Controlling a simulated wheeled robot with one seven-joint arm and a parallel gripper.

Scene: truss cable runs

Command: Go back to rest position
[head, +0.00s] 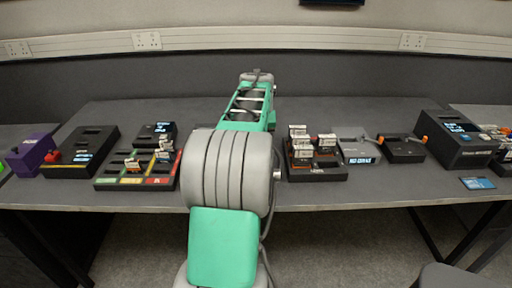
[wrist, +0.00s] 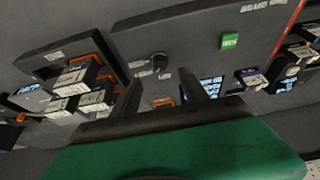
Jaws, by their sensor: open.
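My arm, green and grey, reaches forward over the middle of the table (head: 330,107) in the head view. The arm itself hides my gripper's fingertips there. In the wrist view my gripper (wrist: 162,90) shows two dark fingers spread apart, with nothing held between them. Beyond the fingers is a dark panel (wrist: 205,50) with a round black knob (wrist: 158,62) and a green label (wrist: 231,41). I cannot tell how far the fingertips are from the panel.
A black holder (head: 318,172) with white-labelled blocks stands right of my arm. A tray (head: 105,184) with coloured labels lies to the left. A dark box (head: 452,150) stands at the right and a purple device (head: 32,155) at far left. The table's back middle is fairly clear.

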